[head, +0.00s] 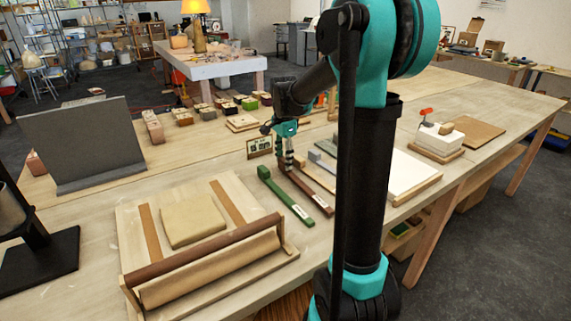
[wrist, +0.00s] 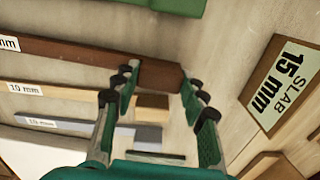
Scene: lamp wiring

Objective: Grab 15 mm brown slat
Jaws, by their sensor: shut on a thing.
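The brown slat (head: 309,193) lies on the table between the green slat and paler slats in the head view. In the wrist view its near end (wrist: 158,73) sits between my two fingers, and a white label at its far end is cut off, showing only "mm". My gripper (head: 288,162) points down over the slat's back end. In the wrist view my gripper (wrist: 159,84) is shut on that end, one finger on each side. The slat seems to be at table level; I cannot tell any lift.
A green slat (head: 284,194) lies left of the brown one. A light wood slat (wrist: 80,93) labelled 10 mm and a grey slat (wrist: 85,128) lie alongside. A "15 mm SLAB" sign (wrist: 282,85) stands close by. A wooden frame with a roller (head: 205,255) occupies the front left.

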